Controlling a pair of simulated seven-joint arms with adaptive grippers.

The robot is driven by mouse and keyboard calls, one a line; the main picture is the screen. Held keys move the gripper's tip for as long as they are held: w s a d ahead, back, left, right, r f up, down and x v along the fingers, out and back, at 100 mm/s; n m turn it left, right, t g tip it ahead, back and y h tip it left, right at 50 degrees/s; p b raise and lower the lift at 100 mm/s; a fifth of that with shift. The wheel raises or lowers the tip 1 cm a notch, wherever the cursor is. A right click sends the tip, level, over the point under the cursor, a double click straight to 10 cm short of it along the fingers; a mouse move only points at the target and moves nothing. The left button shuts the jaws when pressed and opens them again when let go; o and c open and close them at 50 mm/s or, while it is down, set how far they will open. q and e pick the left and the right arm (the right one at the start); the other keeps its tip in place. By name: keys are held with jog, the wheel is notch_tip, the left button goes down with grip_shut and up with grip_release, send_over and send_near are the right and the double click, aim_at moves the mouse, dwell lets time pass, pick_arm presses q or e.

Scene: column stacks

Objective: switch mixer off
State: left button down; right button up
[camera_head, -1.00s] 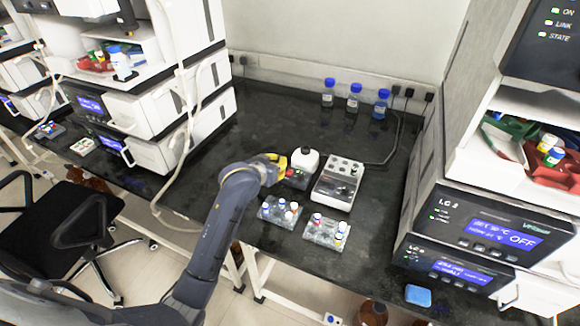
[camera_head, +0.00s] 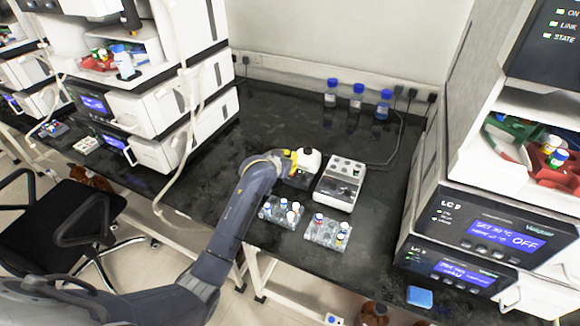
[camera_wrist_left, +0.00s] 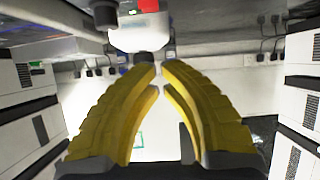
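The mixer (camera_head: 310,160) is a small dark unit with a white top, on the black bench. A small green mark shows on its front in the head view. In the left wrist view the mixer (camera_wrist_left: 140,36) is at the top, with a red patch on its dark part. My left gripper (camera_head: 291,158) is at the mixer's left front and covers part of it. Its yellow fingers (camera_wrist_left: 161,70) meet almost tip to tip with nothing between them, close to the white part. I cannot tell whether they touch it. My right gripper is not in view.
A white device with a row of wells (camera_head: 342,182) stands just right of the mixer. Two vial racks (camera_head: 281,212) (camera_head: 327,232) lie in front. Blue-capped bottles (camera_head: 357,98) stand at the back. Instrument stacks flank the bench (camera_head: 262,115), whose back left is clear.

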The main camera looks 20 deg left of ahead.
pick_arm(q)
jog(key=f, duration=0.1)
jog(key=w+f, duration=0.1)
jog(key=shift+d+f, duration=0.1)
jog(key=shift+f, duration=0.25)
jog(key=shift+s+f, duration=0.25)
jog(key=shift+f, duration=0.7)
jog(key=shift+f, duration=0.1)
jog(key=shift+s+f, duration=0.5)
jog(key=shift+s, duration=0.05)
jog(key=shift+w, duration=0.15)
jog(key=shift+w+r, duration=0.15)
jog(key=shift+w, duration=0.55)
